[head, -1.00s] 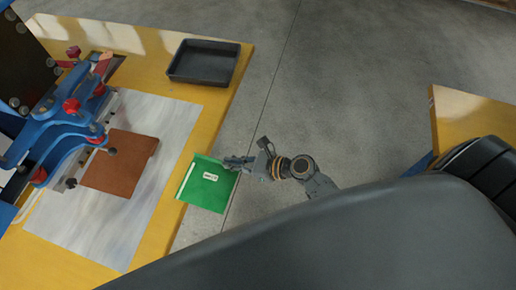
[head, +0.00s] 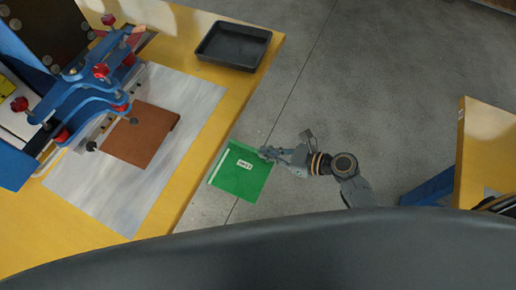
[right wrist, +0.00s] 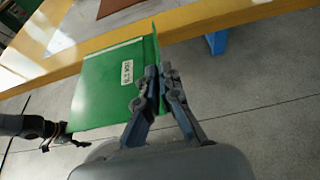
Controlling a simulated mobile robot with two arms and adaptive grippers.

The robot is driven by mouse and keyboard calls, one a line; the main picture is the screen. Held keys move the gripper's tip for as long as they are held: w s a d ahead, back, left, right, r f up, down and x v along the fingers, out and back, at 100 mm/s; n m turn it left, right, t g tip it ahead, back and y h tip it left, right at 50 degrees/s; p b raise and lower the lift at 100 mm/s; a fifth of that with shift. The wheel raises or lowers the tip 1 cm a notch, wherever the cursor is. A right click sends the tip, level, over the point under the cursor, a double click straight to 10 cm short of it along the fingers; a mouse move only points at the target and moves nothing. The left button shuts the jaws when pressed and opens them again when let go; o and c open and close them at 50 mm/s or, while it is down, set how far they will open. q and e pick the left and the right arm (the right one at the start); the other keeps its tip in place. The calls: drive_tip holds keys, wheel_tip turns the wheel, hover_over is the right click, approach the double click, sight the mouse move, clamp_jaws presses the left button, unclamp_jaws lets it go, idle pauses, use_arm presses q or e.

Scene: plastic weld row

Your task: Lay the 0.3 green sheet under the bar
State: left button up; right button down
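The green sheet (head: 240,170) has a small white label and a pale strip along one edge. My right gripper (head: 268,153) is shut on its right edge and holds it over the floor, just off the table's right edge. In the right wrist view the green sheet (right wrist: 115,85) hangs from the fingertips (right wrist: 158,75); the label print is too small to read surely. The blue welding press with its bar (head: 95,100) stands on the table at left. A brown sheet (head: 143,134) lies beside the bar on a pale mat. My left gripper is not in the head view.
The yellow table (head: 195,165) carries the pale mat (head: 180,100) and an empty black tray (head: 233,45) at its far right corner. Red knobs stick up from the press. Another yellow table (head: 480,150) stands at right, with open floor between.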

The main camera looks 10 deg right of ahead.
drive_tip(key=s+d, duration=0.5)
drive_tip(key=d, duration=0.3)
drive_tip(key=shift+s, duration=0.3)
drive_tip(key=shift+d, duration=0.1)
idle(0.4)
drive_tip(key=w+d+r, duration=0.1)
drive_tip(key=w+r, duration=0.1)
drive_tip(key=r, duration=1)
drive_tip(key=w+r, duration=0.3)
drive_tip(key=r, duration=0.8)
drive_tip(key=shift+w+d+r+t, duration=0.3)
drive_tip(key=shift+d+r, duration=0.05)
